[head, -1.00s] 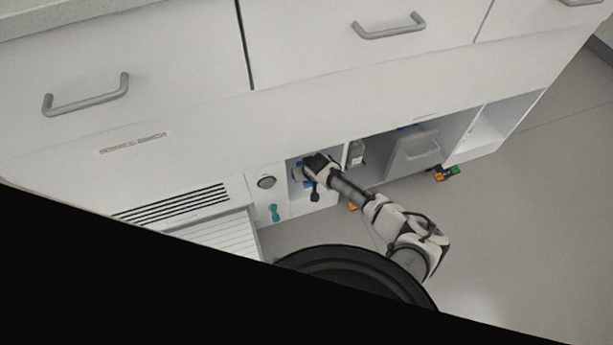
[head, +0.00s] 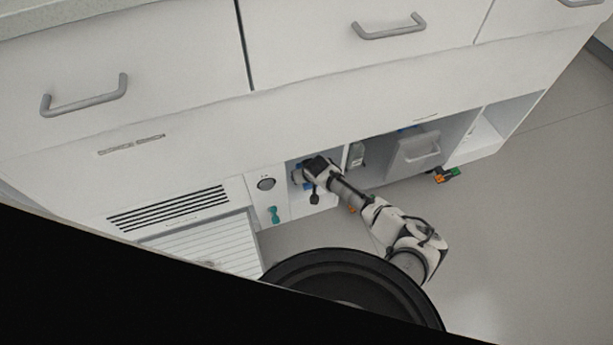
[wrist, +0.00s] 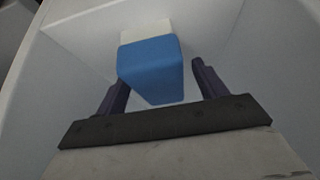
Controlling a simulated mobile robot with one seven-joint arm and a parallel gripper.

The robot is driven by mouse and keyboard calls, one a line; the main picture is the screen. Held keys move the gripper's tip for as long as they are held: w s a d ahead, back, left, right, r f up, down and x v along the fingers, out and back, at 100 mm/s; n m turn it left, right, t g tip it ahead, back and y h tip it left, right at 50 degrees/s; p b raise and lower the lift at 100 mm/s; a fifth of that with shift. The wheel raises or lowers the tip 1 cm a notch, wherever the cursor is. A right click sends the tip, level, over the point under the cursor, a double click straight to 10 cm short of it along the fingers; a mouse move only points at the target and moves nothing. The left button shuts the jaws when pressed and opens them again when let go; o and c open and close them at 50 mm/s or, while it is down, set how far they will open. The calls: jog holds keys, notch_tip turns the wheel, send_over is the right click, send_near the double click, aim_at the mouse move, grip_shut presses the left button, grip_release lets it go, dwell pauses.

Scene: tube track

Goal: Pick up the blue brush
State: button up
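The blue brush (wrist: 152,70) shows in the wrist view as a blue block with a pale part (wrist: 147,34) behind it. It lies between the two dark fingers of my gripper (wrist: 158,85), which stand apart on either side of it. A gap shows between the brush and the right finger; the left finger is close to the brush's edge. In the head view my gripper (head: 303,174) reaches into a small open compartment low in the white cabinet. Only bits of blue show there beside it; my wrist hides the rest.
A clear bottle (head: 356,155) stands in the compartment to the right, near a grey bin (head: 417,147). A teal handle (head: 274,214) is on the panel to the left. Compartment walls (wrist: 272,60) surround my gripper closely.

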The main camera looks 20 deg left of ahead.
jog(key=c, duration=1.1)
jog(key=shift+r+p, duration=0.45)
jog(key=shift+r, duration=0.05)
jog(key=shift+s+d+r+p, duration=0.1)
jog(key=shift+s+r+p, duration=0.05)
jog(key=shift+r+p, duration=0.2)
jog(key=s+d+p, duration=0.9)
jog(key=s+p, duration=0.1)
jog(key=s, duration=0.4)
jog(key=shift+s+d+f, duration=0.3)
jog(key=shift+s+d, duration=0.05)
jog(key=shift+d, duration=0.05)
